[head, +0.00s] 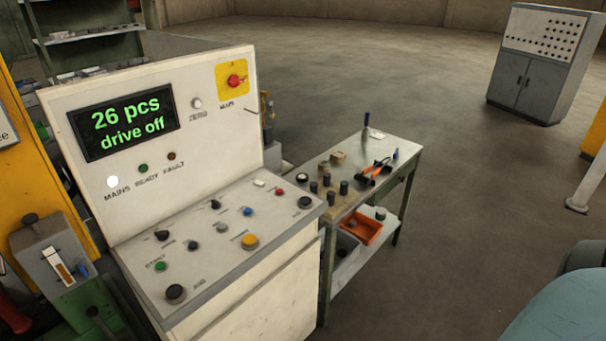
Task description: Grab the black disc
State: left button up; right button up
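I cannot single out the black disc for certain. Several small dark round pieces stand on the workbench (390,147) right of the control console; one short dark cylinder (344,187) is near the bench's left end. A small round piece with a pale face and dark rim (301,176) lies beside them. Neither of my grippers is in view.
The control console (290,230) fills the left, its display reading "26 pcs drive off". Orange-handled pliers (375,171) lie on the bench. An orange bin (362,228) sits below. A grey cabinet (535,65) stands far right. Floor right of the bench is open.

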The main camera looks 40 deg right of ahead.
aim_at(300, 177)
jog(key=l+u, duration=0.15)
jog(key=l, duration=0.7)
jog(key=l+u, duration=0.15)
jog(key=l, duration=0.7)
jog(key=l+u, duration=0.15)
jog(key=l, duration=0.65)
jog(key=k+l+u, duration=0.15)
jog(key=l, duration=0.7)
